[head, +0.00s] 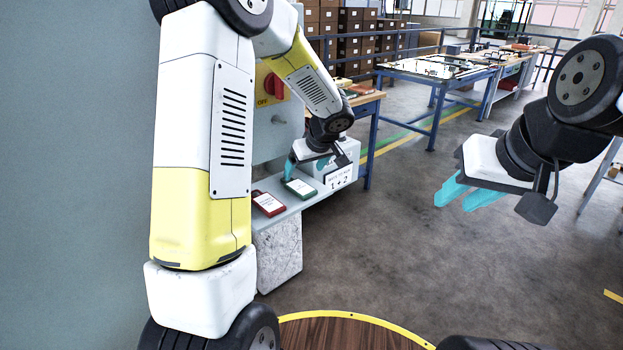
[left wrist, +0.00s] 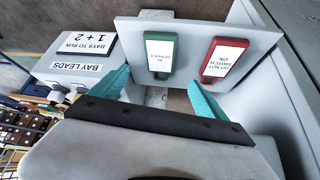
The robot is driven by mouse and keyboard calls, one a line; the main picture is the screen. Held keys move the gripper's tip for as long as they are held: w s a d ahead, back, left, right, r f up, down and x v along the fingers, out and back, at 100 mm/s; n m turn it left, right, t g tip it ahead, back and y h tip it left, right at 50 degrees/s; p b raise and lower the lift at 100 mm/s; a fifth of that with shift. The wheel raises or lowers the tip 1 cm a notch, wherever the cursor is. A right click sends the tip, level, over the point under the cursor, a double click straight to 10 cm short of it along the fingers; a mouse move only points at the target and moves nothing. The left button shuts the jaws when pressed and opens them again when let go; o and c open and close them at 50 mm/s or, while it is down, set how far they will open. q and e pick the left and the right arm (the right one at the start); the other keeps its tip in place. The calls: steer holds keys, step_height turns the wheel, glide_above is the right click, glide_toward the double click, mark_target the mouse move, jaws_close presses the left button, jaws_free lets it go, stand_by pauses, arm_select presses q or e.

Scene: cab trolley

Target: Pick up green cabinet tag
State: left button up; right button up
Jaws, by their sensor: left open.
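The green cabinet tag (head: 300,188) lies on a grey shelf beside a red tag (head: 268,203). In the left wrist view the green tag (left wrist: 160,55) has a white label reading "IN SERVICE", and the red tag (left wrist: 224,60) reads "DO NOT SWITCH ON". My left gripper (head: 305,163) is above the shelf by the green tag. In the left wrist view its teal fingers (left wrist: 162,92) are wide apart and empty, with the green tag beyond the gap between them. My right gripper (head: 450,205) is in the air at the right, its fingers apart, holding nothing.
A white box (left wrist: 85,68) labelled "BAY LEADS" with a "BAYS TO RUN 1 + 2" card stands beside the green tag. A grey cabinet with a red OFF switch (head: 273,86) rises behind the shelf (head: 282,209). Workbenches (head: 440,66) stand farther back. The floor at centre is clear.

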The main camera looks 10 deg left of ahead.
mark_target(297, 184)
arm_select(q)
steer(key=shift+w+f, duration=0.3)
steer(key=shift+f, duration=0.15)
steer(key=x, duration=0.7)
steer(key=shift+s+a+f, duration=0.1)
steer(key=shift+a, duration=0.05)
steer(key=c, duration=1.6)
steer(key=shift+r, duration=0.3)
steer(key=s+d, duration=0.8)
steer(key=s, duration=0.1)
steer(key=s+d, duration=0.4)
steer(key=shift+s, duration=0.35)
